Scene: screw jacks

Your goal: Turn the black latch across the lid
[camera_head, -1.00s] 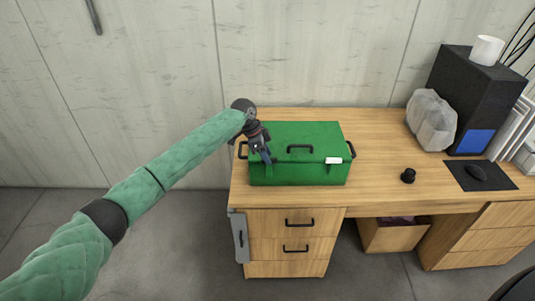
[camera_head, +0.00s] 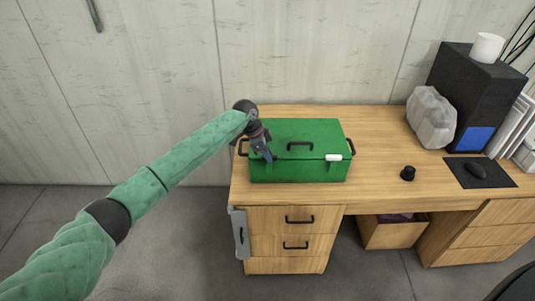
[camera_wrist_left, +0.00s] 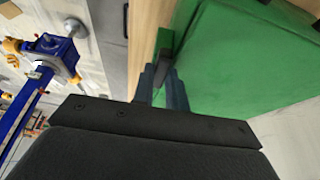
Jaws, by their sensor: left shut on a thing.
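A green toolbox (camera_head: 300,168) with a closed lid (camera_head: 318,133) stands on the desk; the lid has a black handle. My left gripper (camera_head: 268,157) is at the left part of the box's front edge, its fingers pointing down. The wrist view shows my left gripper (camera_wrist_left: 167,90) shut on the black latch (camera_wrist_left: 168,64), beside the box's green wall (camera_wrist_left: 235,65). The fingers hide most of the latch, and its exact angle is hard to tell. A white latch (camera_head: 333,157) sits at the right of the front edge. My right gripper is not in view.
The wooden desk (camera_head: 375,170) is clear just right of the box. Farther right are a small black object (camera_head: 407,173), a mouse pad (camera_head: 495,180), a grey rock-like lump (camera_head: 432,118) and a black case (camera_head: 462,85). The wrist view shows a blue screw jack (camera_wrist_left: 52,55) at left.

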